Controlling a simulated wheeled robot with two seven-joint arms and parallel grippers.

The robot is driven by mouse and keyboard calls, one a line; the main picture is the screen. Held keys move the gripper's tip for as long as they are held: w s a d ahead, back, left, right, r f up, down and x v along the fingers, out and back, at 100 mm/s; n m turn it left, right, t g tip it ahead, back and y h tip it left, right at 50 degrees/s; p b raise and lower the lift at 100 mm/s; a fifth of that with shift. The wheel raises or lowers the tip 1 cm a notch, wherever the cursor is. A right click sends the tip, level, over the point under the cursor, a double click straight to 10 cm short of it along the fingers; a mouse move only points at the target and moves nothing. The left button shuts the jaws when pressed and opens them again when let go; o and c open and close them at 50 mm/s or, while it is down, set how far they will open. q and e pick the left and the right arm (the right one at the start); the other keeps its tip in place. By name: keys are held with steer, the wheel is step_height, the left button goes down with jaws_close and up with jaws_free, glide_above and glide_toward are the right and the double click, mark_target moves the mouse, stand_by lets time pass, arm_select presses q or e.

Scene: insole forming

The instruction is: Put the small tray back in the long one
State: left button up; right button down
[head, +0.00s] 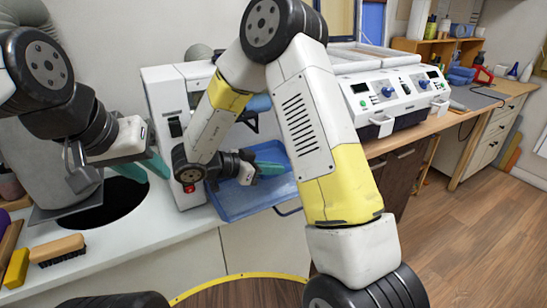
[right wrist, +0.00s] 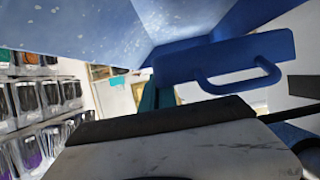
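A blue tray (head: 240,203) sits in front of the white machine at the counter's front edge, partly hidden by my right arm. I cannot tell small tray from long tray here. My right gripper (head: 268,169) is over this tray, with a teal finger showing; its grip is unclear. In the right wrist view, a blue tray surface (right wrist: 90,22) fills the top, and a blue end panel with a loop handle (right wrist: 228,60) is close to the teal finger (right wrist: 148,97). My left gripper (head: 146,168) is open and empty above the dark round opening in the counter.
The white machine (head: 165,105) stands behind the tray. A brush (head: 57,249) and a yellow block (head: 17,268) lie on the counter at left. A control unit with knobs (head: 390,92) stands on the wooden bench at right. The floor at right is clear.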

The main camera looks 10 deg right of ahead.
steer(key=shift+f, duration=0.1)
steer(key=shift+f, duration=0.45)
steer(key=c, duration=2.1)
jaws_free()
steer(key=o, duration=0.4)
steer(key=shift+r, duration=0.25)
steer(key=v, duration=1.2)
steer(key=shift+a+r, duration=0.1)
steer(key=shift+r, duration=0.2)
